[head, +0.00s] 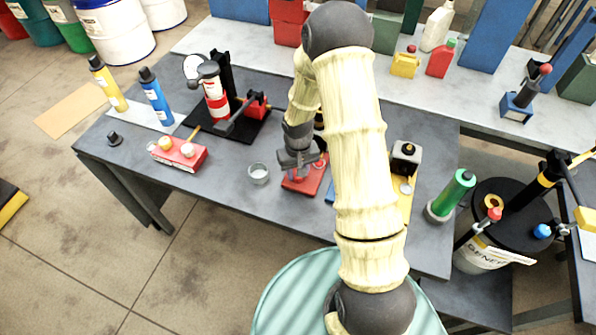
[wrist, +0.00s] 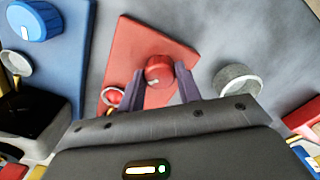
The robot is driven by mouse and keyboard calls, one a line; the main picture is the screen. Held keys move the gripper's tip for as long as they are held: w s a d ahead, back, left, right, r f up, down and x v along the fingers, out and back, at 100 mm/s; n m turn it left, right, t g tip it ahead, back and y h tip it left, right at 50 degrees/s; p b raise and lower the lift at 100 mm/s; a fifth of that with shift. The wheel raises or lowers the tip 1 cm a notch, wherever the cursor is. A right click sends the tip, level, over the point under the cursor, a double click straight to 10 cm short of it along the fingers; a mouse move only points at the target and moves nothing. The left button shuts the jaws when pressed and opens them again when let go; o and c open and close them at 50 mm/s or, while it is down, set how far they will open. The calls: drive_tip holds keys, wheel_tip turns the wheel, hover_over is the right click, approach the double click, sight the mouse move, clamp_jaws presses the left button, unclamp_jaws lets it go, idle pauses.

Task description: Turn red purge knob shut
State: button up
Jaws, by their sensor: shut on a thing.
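The red purge knob (wrist: 159,72) sits on a red plate (wrist: 148,38) in the wrist view, with a small white mark on its near side. My gripper (wrist: 160,76) has one finger on each side of the knob and is shut on it. In the head view my gripper (head: 303,171) points down over the red plate (head: 299,184) on the grey table. There the gripper and my arm hide most of the knob.
A small round cup (head: 259,173) stands left of the plate; it is close by in the wrist view (wrist: 238,82). A blue plate with a blue knob (wrist: 36,20) lies on the other side.

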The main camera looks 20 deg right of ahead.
drive_tip(key=n, duration=0.4)
drive_tip(key=shift+w+r+n, duration=0.1)
drive_tip(key=shift+n, duration=0.2)
drive_tip(key=shift+n+p, duration=0.3)
drive_tip(key=shift+n, duration=1.4)
drive_tip(key=shift+a, duration=0.1)
drive_tip(key=o, duration=1)
wheel_tip(320, 180, up, 17)
drive_tip(key=b, duration=0.1)
drive_tip(key=shift+r, duration=0.15)
